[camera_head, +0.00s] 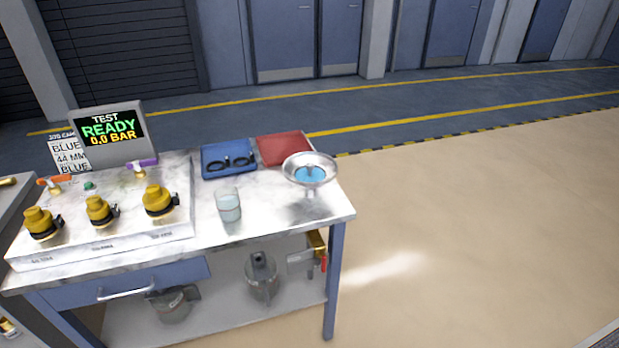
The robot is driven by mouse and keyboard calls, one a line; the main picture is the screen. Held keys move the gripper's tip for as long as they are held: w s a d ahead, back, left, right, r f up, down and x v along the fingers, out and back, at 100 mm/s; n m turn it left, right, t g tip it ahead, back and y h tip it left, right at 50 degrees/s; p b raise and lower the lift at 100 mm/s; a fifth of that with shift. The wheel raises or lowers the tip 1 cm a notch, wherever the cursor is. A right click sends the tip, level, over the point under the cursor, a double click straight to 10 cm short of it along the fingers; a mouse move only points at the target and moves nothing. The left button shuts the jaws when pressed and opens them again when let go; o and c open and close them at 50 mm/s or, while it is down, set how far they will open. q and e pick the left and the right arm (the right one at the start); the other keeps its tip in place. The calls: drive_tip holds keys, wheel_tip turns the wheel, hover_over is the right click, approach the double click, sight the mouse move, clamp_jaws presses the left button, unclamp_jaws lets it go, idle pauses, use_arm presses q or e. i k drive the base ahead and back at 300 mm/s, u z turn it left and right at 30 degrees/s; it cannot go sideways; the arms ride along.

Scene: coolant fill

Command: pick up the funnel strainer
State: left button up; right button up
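The funnel strainer (293,162) appears to be the round silver bowl with a blue inside, near the right end of the workbench top. It looks upright, with its wide mouth facing up. A short pale part shows below the bowl; how it is supported is hard to tell. Nothing is touching its rim. Neither of my grippers is in view.
A clear beaker (229,206) stands left of the funnel. A blue tray (213,160) with black rings and a red tray (284,149) lie behind. A test panel with yellow-capped fittings (158,201) fills the left. Below, a shelf (222,300) holds containers. Floor at right is clear.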

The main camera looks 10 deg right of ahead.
sight(310, 166)
drive_tip(key=z, duration=0.4)
drive_tip(key=i, duration=0.85)
drive_tip(key=u, duration=0.1)
